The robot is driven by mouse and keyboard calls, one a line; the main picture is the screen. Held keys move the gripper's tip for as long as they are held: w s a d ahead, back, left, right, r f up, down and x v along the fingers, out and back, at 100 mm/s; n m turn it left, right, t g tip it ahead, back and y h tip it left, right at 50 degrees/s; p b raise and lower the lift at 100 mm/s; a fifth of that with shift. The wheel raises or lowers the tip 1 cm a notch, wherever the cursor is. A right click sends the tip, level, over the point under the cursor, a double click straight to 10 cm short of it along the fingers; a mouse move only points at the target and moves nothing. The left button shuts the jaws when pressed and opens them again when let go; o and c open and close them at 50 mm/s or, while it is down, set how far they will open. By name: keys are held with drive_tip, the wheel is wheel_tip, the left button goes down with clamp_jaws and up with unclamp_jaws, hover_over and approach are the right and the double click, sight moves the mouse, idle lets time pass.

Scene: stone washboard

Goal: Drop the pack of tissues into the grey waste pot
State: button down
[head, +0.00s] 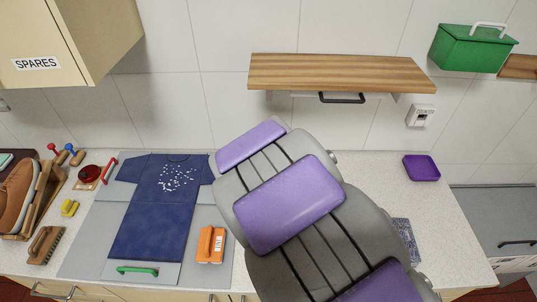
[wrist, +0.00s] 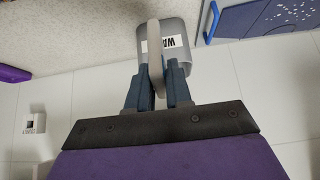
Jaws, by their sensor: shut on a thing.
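The grey waste pot (wrist: 181,27), with a white label whose visible letters read "WA", is just beyond the fingertips in the wrist view. My gripper (wrist: 160,75) is shut on a narrow pale grey-beige thing (wrist: 154,42), which stands in front of the pot and hides part of it. I cannot tell whether it touches the pot, or what it is. No pack of tissues is plainly recognizable. My arm hides the gripper and pot there.
A wooden shelf (head: 340,72) juts from the tiled wall above my arm. A blue T-shirt (head: 155,215) lies on a grey board at left. A purple tray (head: 421,168) and a patterned blue thing (head: 406,240) are at right. Clear counter surrounds the tray.

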drive_tip(key=shift+w+a+f+t, duration=0.2)
drive_tip(key=shift+w+f+t, duration=0.1)
drive_tip(key=shift+w, duration=0.3)
drive_tip(key=w, duration=1.6)
drive_tip(key=shift+w+d+f+g+b, duration=0.2)
drive_tip(key=shift+w+f+g, duration=0.5)
drive_tip(key=shift+f, duration=1.2)
drive_tip(key=shift+w+f+g+b, duration=0.4)
drive_tip(key=shift+w+f, duration=0.6)
drive_tip(key=shift+f, duration=0.9)
drive_tip(key=shift+w+d+f+g+b, duration=0.15)
drive_tip(key=shift+w+f+g, duration=0.6)
drive_tip(key=shift+f, duration=1.15)
drive_tip(key=shift+w+f, duration=0.1)
drive_tip(key=shift+f, duration=0.45)
